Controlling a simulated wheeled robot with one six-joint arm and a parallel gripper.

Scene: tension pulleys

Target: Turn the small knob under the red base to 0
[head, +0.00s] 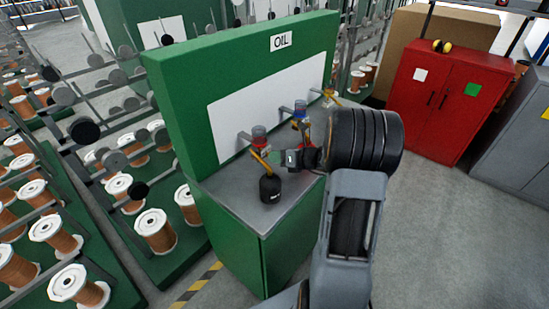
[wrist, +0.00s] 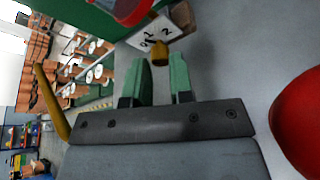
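The red base (head: 258,147) sits under a clear cup at the left of the OIL cabinet's front; part of it shows at the top of the wrist view (wrist: 131,9). A small brass knob (wrist: 160,52) stands in front of a white dial plate (wrist: 172,34) marked 0, 1 and 2. The knob's pointing direction is not clear. My gripper (wrist: 160,68) is open, with its two green fingers apart. The knob is just beyond the fingertips, in line with the gap. In the head view my gripper (head: 268,157) is beside the red base.
A black can (head: 270,188) stands on the grey counter (head: 238,196) below my gripper. In the wrist view a yellow bar (wrist: 50,100) is at left and a large red object (wrist: 299,115) at right.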

